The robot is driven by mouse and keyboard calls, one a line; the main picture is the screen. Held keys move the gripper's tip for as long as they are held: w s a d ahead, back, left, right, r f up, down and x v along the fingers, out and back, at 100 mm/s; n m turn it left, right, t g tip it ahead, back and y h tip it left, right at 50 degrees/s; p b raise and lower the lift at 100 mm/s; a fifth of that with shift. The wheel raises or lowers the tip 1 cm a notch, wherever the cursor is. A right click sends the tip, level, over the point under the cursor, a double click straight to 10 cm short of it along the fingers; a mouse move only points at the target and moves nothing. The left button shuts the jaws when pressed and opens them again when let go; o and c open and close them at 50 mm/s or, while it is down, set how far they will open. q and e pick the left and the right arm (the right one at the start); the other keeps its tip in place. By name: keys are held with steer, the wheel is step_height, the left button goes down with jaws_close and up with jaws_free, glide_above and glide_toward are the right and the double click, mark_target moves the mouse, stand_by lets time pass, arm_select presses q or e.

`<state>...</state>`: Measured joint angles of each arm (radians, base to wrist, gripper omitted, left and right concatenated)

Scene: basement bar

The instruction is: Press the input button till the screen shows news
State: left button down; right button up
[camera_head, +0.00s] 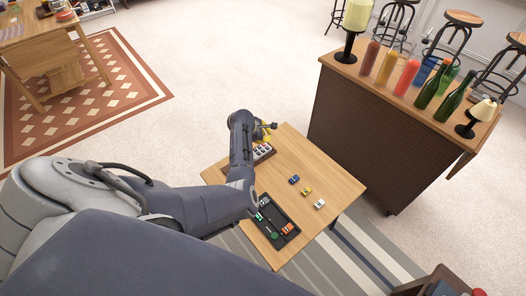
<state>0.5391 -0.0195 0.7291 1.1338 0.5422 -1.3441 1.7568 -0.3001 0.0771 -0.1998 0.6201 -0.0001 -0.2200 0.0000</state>
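A small wooden table (333,186) stands in front of me. No screen is in view. My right gripper is not in view.
A black tray (262,226) with green and orange toy cars lies at the table's near side. Blue (294,180), yellow (307,191) and white (320,204) toy cars stand right of it. A bar counter (360,130) with bottles and lamps stands beyond, at the right.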

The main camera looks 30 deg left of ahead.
mark_target(269, 147)
arm_select(q)
steer(key=shift+f, duration=2.9)
steer(key=shift+f, duration=0.2)
steer(key=shift+f, duration=0.25)
steer(key=shift+f, duration=0.35)
steer(key=shift+r, duration=0.1)
stand_by(0.4)
steer(key=shift+r, duration=0.65)
steer(key=shift+r, duration=0.15)
steer(key=shift+r, duration=2.35)
